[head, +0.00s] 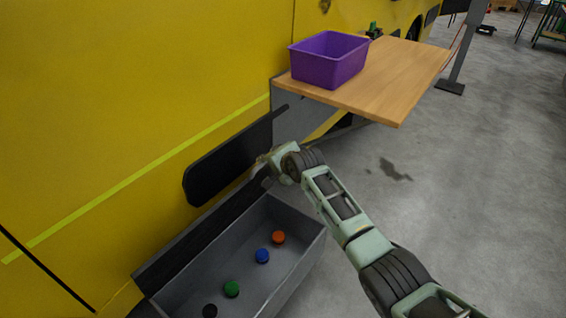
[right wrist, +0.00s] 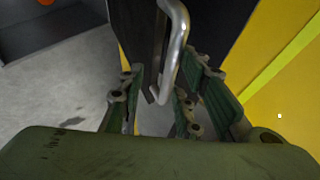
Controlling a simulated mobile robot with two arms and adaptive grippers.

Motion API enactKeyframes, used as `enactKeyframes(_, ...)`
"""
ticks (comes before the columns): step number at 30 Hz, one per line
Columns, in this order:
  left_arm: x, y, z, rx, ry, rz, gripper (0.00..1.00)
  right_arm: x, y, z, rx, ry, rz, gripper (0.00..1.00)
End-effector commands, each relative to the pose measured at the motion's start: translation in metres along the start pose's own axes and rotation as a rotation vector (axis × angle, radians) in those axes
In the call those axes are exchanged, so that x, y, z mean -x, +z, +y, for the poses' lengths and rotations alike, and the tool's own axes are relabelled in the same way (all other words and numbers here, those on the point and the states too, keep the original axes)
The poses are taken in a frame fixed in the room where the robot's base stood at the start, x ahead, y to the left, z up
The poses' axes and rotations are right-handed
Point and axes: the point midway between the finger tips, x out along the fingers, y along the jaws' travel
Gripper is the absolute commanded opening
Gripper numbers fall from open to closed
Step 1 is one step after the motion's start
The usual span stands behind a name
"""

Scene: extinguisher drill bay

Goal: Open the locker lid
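The grey locker (head: 300,262) is an open-topped box at the bottom of the head view, with its inside showing. Its dark lid (head: 200,232) stands raised along the back side, against the yellow vehicle. My right gripper (head: 262,166) is at the far end of the lid; its fingers are small and partly hidden there. In the right wrist view, a bent metal handle (right wrist: 177,50) runs between the fingers of my right gripper (right wrist: 163,95) in front of a dark panel. The fingers look spread, with gaps beside the handle. My left gripper is not in view.
Orange (head: 278,237), blue (head: 262,255), green (head: 232,288) and black (head: 210,311) caps sit in the locker. A purple bin (head: 328,60) stands on a wooden table (head: 400,75) beyond. The yellow vehicle (head: 120,90) borders the left; grey floor (head: 480,200) is clear at right.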

Motion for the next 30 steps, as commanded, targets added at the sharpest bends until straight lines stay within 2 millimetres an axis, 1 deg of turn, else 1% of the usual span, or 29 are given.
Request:
enactKeyframes(8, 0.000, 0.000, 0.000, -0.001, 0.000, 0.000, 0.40, 0.031, 0.000, 0.001, -0.001, -0.001, 0.001, 0.31)
enactKeyframes(18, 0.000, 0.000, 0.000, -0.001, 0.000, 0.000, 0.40, 0.076, 0.000, 0.000, -0.001, -0.002, 0.002, 0.31)
enactKeyframes(21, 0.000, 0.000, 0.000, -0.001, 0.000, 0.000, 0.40, 0.086, 0.000, 0.000, -0.001, -0.001, 0.001, 0.31)
enactKeyframes(25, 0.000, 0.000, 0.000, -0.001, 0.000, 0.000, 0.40, 0.094, 0.000, 0.000, -0.001, 0.000, 0.001, 0.31)
enactKeyframes(30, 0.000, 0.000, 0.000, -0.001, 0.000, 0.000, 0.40, 0.098, 0.000, 0.000, -0.001, 0.000, 0.001, 0.31)
